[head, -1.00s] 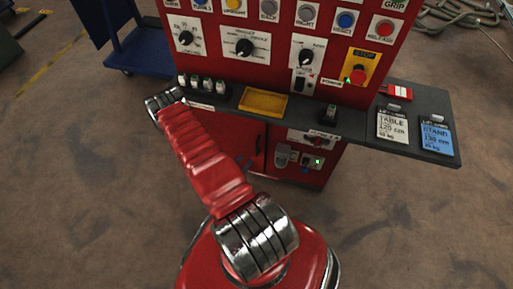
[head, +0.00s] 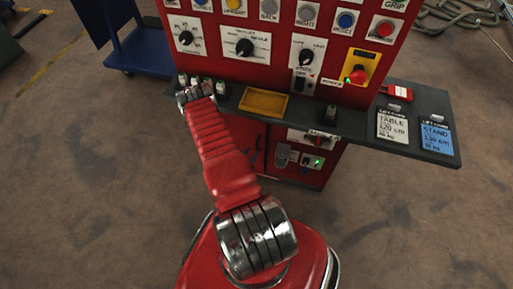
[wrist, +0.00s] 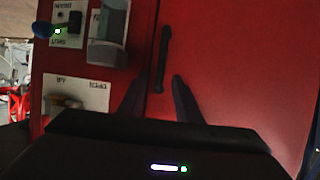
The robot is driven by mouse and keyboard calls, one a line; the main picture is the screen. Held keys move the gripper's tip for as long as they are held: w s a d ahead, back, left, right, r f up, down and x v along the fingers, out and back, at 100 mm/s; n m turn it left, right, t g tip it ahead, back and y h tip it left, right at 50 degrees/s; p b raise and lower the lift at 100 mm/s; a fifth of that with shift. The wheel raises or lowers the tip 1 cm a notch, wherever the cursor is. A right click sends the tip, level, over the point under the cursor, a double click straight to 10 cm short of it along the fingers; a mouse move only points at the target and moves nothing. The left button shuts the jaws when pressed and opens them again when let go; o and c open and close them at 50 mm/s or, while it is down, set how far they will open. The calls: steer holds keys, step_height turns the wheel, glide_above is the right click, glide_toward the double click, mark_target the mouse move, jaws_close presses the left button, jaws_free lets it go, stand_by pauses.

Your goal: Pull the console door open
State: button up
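The console (head: 290,75) is a tall red cabinet with a control panel. Its red door (wrist: 245,75) fills the right side of the wrist view, which looks upside down. A dark bar handle (wrist: 162,60) runs along the door's edge near the seam. My gripper (wrist: 160,92) is open, with one dark finger on each side of the handle's line near its end. I cannot tell whether the fingers touch it. In the head view my red arm hides part of the door, which appears shut.
A dark shelf (head: 360,131) with a yellow tray (head: 263,103) juts out above the door. Beside the door sits a small switch panel with a green light (head: 317,162). A blue cart (head: 150,50) stands at the back left.

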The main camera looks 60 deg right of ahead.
mark_target(257, 147)
steer(key=shift+x, duration=3.2)
steer(key=shift+c, duration=0.2)
steer(key=shift+r, duration=0.1)
jaws_close()
